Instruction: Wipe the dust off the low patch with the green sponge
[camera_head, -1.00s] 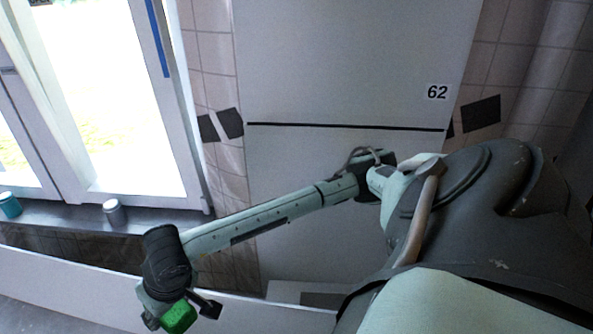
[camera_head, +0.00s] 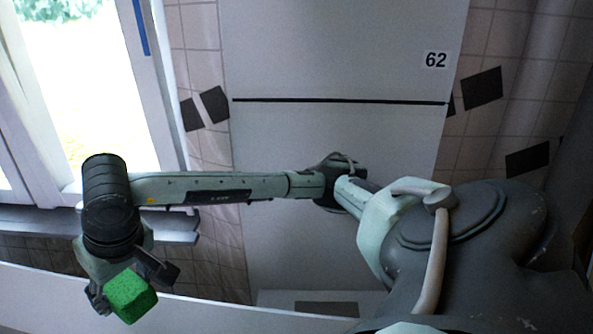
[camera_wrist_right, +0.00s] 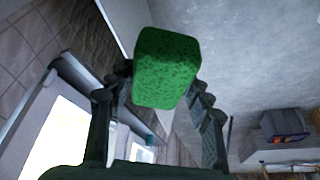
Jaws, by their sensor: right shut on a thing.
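The green sponge (camera_head: 132,296) is held in my right gripper (camera_head: 125,283) at the lower left of the head view. In the right wrist view the sponge (camera_wrist_right: 167,68) sits between the two fingers of the right gripper (camera_wrist_right: 160,90), which is shut on it. The sponge appears apart from any surface, though the distance is hard to judge. I cannot make out a dust patch in either view. My left gripper is not in view.
A tall pale panel marked 62 (camera_head: 320,60), with a black line across it, stands behind my arm. A bright window (camera_head: 70,80) with a sill is at the left. A pale ledge (camera_head: 230,315) crosses the bottom. A plain grey surface (camera_wrist_right: 245,60) fills the wrist view's upper right.

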